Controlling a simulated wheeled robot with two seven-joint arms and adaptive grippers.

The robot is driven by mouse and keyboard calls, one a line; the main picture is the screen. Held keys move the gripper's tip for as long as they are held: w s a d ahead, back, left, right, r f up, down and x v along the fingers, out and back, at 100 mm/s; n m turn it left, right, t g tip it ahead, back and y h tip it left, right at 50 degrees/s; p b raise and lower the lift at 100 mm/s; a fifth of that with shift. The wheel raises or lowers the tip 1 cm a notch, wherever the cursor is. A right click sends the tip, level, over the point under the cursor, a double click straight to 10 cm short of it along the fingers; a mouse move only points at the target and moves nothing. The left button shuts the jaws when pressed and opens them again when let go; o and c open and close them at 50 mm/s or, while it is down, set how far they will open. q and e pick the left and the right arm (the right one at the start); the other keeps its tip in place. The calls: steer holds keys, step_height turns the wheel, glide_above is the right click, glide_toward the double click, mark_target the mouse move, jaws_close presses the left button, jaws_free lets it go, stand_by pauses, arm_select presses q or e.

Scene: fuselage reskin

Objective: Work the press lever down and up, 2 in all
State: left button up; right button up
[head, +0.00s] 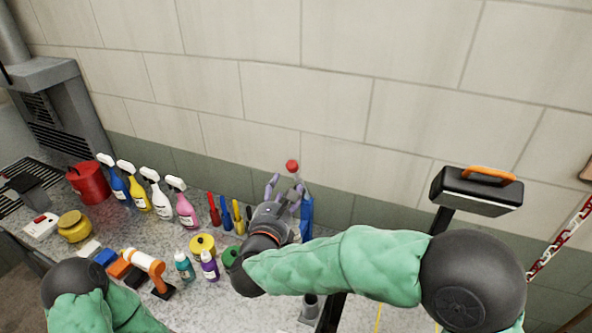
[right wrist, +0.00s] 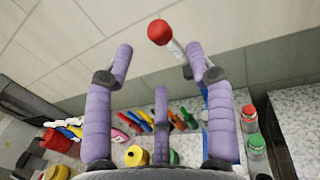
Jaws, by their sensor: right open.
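The press lever's red knob (head: 292,166) tops a pale rod and stands up near the wall in the head view. It also shows in the right wrist view (right wrist: 159,32), where its rod runs down behind the right-hand finger. A blue upright part (head: 307,217), which looks like the press body, is partly hidden by my right gripper. My right gripper (head: 286,186) is open and empty, with its fingers pointing up toward the knob. In the right wrist view (right wrist: 160,58), the knob appears beyond the fingertips; contact cannot be told. My left gripper is out of view.
Several spray bottles (head: 138,187), a red bucket (head: 88,183) and yellow tubs (head: 74,227) crowd the speckled bench (head: 115,228). Coloured tools (head: 226,213) stand near my right gripper. A black case with an orange handle (head: 475,192) is at the right. The wall is close behind.

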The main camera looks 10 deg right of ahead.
mark_target(290, 169)
steer(key=shift+m, duration=0.3)
steer(key=p+x, duration=0.2)
steer(key=x, duration=0.8)
steer(key=shift+w, duration=0.4)
steer(key=shift+r, duration=0.1)
jaws_close()
